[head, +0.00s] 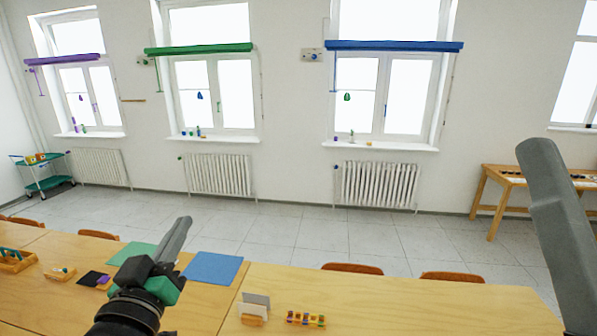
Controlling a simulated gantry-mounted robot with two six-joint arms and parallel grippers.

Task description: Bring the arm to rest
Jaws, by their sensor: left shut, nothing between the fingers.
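My left gripper (180,232) reaches in from the lower left of the head view. Its fingers are shut with nothing between them and point up and away, above the wooden table (400,304). Behind and beside it on the tabletop are a green sheet (133,254) and a blue sheet (212,268); the gripper partly covers the green one. A grey link of my right arm stands at the right edge of the view. My right gripper does not show.
A card holder (254,309) and a rack of coloured pieces (305,319) stand near the front. A wooden tray (14,261) and small items lie at left. Chairs (352,268) line the far edge. The table's right part is clear.

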